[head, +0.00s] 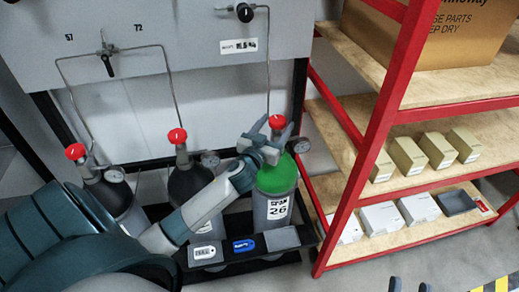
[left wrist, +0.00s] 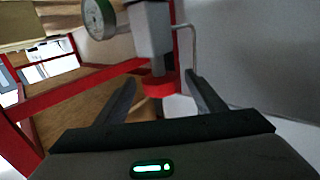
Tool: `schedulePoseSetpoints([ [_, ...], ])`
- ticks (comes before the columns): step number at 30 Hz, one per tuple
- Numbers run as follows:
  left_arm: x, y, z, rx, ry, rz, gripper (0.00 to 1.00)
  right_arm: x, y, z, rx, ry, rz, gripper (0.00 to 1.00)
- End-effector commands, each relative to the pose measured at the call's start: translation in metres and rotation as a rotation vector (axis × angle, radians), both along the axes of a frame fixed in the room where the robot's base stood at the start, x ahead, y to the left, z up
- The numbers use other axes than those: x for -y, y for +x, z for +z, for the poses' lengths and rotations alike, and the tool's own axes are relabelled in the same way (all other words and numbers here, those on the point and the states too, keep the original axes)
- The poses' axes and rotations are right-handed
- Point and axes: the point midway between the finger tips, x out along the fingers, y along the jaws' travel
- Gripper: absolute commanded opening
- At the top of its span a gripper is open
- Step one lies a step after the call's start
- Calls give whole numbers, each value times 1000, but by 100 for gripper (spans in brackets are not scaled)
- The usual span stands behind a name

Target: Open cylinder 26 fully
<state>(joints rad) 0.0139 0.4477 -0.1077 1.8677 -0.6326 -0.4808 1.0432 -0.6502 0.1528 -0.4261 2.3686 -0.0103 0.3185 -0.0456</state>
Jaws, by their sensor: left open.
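Cylinder 26 (head: 272,208) is the rightmost of three, grey with a green shoulder and a label reading 26. Its red valve knob (head: 277,121) sits on top, and it also shows in the left wrist view (left wrist: 158,88) beyond and between the fingers. My left gripper (head: 271,131) is open, its fingers on either side of the knob. I cannot tell whether they touch it. A pressure gauge (head: 301,145) is beside the valve. My right gripper (head: 410,286) shows only as two separated dark fingertips at the bottom edge.
Two other cylinders with red knobs (head: 177,136) (head: 75,151) stand to the left. Thin pipes (head: 268,75) run up to the wall panel. A red-framed shelf (head: 372,150) with boxes stands close on the right. A blue-labelled item (head: 243,245) is on the rack's front.

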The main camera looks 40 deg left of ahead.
Motion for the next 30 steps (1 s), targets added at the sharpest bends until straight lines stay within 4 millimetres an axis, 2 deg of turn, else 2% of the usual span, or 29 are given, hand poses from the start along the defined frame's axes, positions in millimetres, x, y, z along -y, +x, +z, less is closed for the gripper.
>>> schedulePoseSetpoints([
  [9,11,-53,-3,-1,0,1,63,0,0,-14,0,0,0,31],
  [18,19,-96,-2,-1,0,1,63,0,0,-23,0,0,0,31],
  [24,22,-111,0,1,0,2,63,0,0,-26,0,0,0,31],
  [30,23,-115,0,0,1,1,63,0,0,-26,0,0,0,31],
])
